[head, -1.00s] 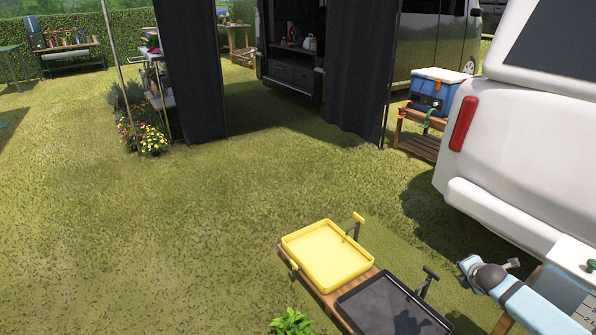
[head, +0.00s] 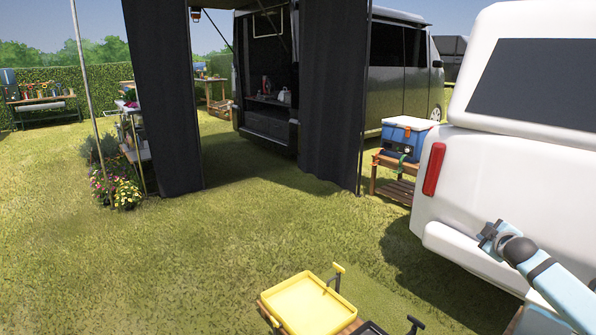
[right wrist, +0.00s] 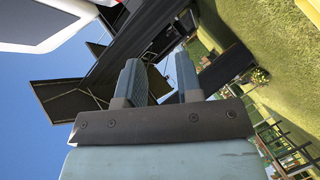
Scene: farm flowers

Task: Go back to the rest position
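My right arm comes in from the lower right of the head view, and its gripper (head: 490,234) is raised in front of the white vehicle's rear. In the right wrist view, the two fingers of the right gripper (right wrist: 160,80) stand apart with a gap between them. Nothing is held in that gap. My left gripper does not show in either view.
A yellow tray (head: 308,306) and a black tray (head: 370,328) sit on a wooden surface at the bottom. The white vehicle (head: 470,190) fills the right side. A blue cooler (head: 405,137) stands on a wooden bench. Open grass (head: 200,260) lies at centre left.

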